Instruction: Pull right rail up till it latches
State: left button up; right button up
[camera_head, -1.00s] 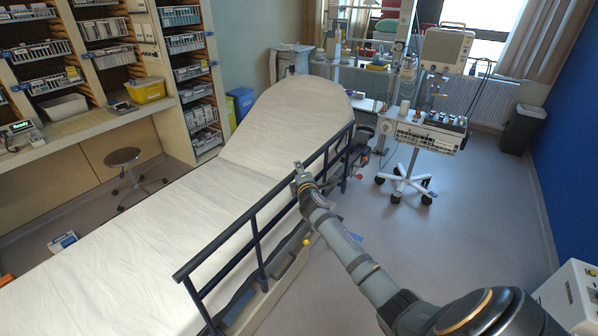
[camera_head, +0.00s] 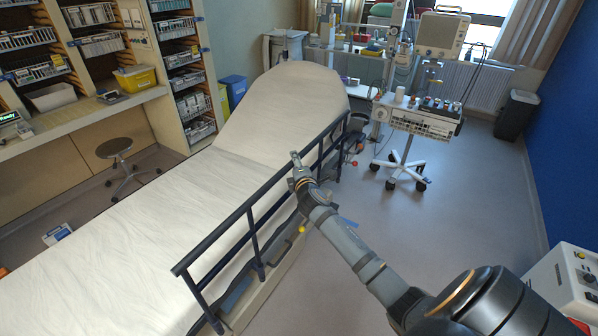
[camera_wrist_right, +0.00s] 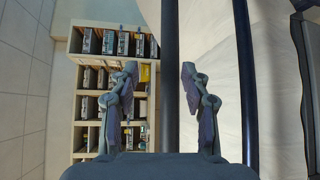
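The right rail (camera_head: 223,230) is a dark blue frame with a long top bar and posts, standing along the near side of the stretcher (camera_head: 170,215). A small yellow knob (camera_head: 302,229) shows low on the stretcher's side. My right gripper (camera_head: 297,160) is at the top bar, past its middle toward the stretcher's raised head end. In the right wrist view, the right gripper's fingers (camera_wrist_right: 160,105) are apart, and a dark bar (camera_wrist_right: 170,60) runs between them, nearer the right finger. Contact cannot be told. My left gripper is not in view.
A wheeled monitor cart (camera_head: 420,120) stands beyond the stretcher's head end on the right. Shelves (camera_head: 85,45) and a stool (camera_head: 115,150) are on the left. A white machine (camera_head: 570,285) stands at lower right. The floor between rail and blue wall is mostly clear.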

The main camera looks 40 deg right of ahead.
jog(key=v, duration=0.8)
jog(key=shift+s, duration=0.1)
